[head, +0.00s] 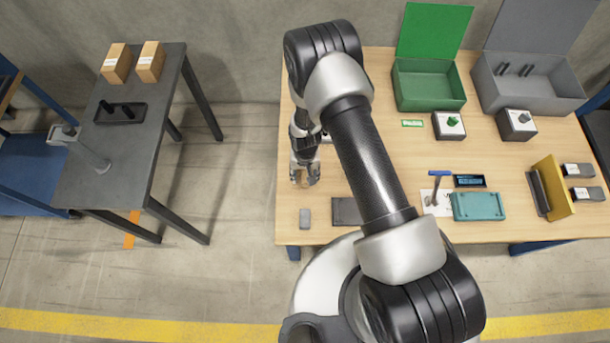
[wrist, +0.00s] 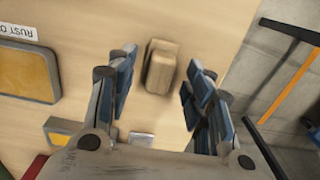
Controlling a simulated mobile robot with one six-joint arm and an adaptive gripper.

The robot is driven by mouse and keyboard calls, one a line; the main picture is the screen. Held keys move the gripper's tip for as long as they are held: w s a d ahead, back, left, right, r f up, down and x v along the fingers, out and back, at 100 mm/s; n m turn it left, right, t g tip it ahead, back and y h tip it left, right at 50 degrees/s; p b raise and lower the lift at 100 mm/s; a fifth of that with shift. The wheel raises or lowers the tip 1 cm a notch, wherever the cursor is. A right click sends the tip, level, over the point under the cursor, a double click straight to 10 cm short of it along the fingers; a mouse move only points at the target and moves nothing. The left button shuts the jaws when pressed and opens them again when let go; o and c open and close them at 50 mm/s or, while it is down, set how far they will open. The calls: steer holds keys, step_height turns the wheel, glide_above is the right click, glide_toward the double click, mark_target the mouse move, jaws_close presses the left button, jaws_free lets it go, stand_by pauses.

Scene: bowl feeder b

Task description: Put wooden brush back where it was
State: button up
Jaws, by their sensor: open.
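A brown block-shaped thing, which I take to be the wooden brush (wrist: 160,67), lies on the pale wooden table in the wrist view. It shows between the two spread fingers of my gripper (wrist: 162,70), with clear gaps on both sides. My gripper is open and holds nothing. In the head view my gripper (head: 304,178) points down over the left part of the wooden table (head: 290,228). A small tan patch shows between its fingers there, too small to tell apart clearly.
A dark flat tray (head: 345,211) is partly hidden by my arm. A blue-handled tool (head: 437,185) and a teal case (head: 478,206) lie to the right.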

step_height(320, 180, up, 9)
steer(key=p, duration=0.2)
step_height(320, 180, up, 16)
steer(key=r+t, duration=0.1)
glide_above(305, 176)
steer(key=w+d, duration=0.2)
steer(key=w, duration=0.1)
steer(key=s+d+r+t, duration=0.1)
steer(key=d+r, duration=0.1)
steer(key=r, duration=0.5)
steer(key=s+d+r, duration=0.2)
steer(key=r, duration=0.4)
steer(key=s+d+r+t, duration=0.1)
steer(key=s+d+r, duration=0.2)
steer(key=s+r, duration=0.4)
steer(key=s+d+r+t, duration=0.1)
steer(key=s+d+r, duration=0.2)
steer(key=s+r, duration=0.5)
steer(key=s, duration=0.4)
steer(key=shift+s+d+r+t, duration=0.25)
steer(key=shift+d+t, duration=0.05)
steer(key=shift+c, duration=0.2)
